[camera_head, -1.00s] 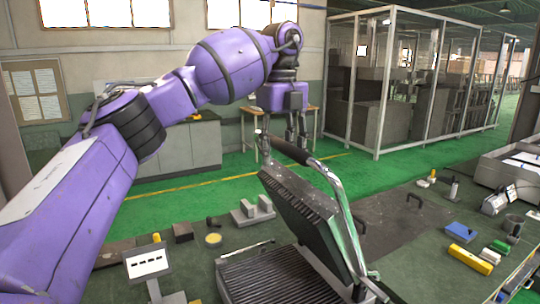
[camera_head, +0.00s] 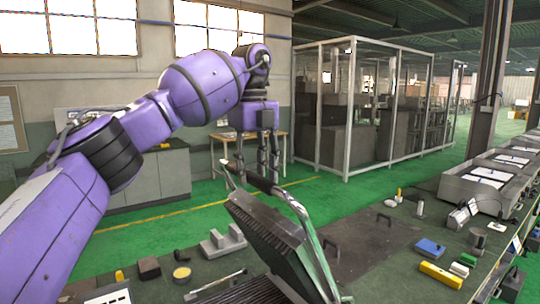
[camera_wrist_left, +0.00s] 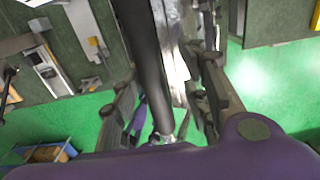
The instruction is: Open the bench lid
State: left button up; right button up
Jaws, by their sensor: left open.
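The bench lid (camera_head: 268,232) is a dark ribbed plate with pale metal side arms. It stands tilted up above its ribbed lower plate (camera_head: 243,293), whose near part is cut off by the picture edge. A black handle bar (camera_head: 266,186) runs along the lid's upper edge. My left gripper (camera_head: 257,165) points down at this handle, with its fingers open. In the left wrist view the black bar (camera_wrist_left: 141,50) passes between the open fingers of the gripper (camera_wrist_left: 168,95); I cannot tell whether they touch it. My right gripper is not in view.
The green bench top holds grey blocks (camera_head: 222,243), a yellow block (camera_head: 440,275) and a blue box (camera_head: 430,248). A dark plate with handles (camera_head: 365,245) lies right of the lid. A glazed enclosure (camera_head: 375,110) stands behind.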

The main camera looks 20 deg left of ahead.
pick_arm(q)
jog(key=shift+w+d+r+b, duration=0.55)
jog(key=shift+w+d+r, duration=1)
jog(key=shift+w+r, duration=0.2)
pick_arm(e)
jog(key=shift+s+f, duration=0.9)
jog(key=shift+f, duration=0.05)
pick_arm(q)
jog(key=shift+s, duration=0.1)
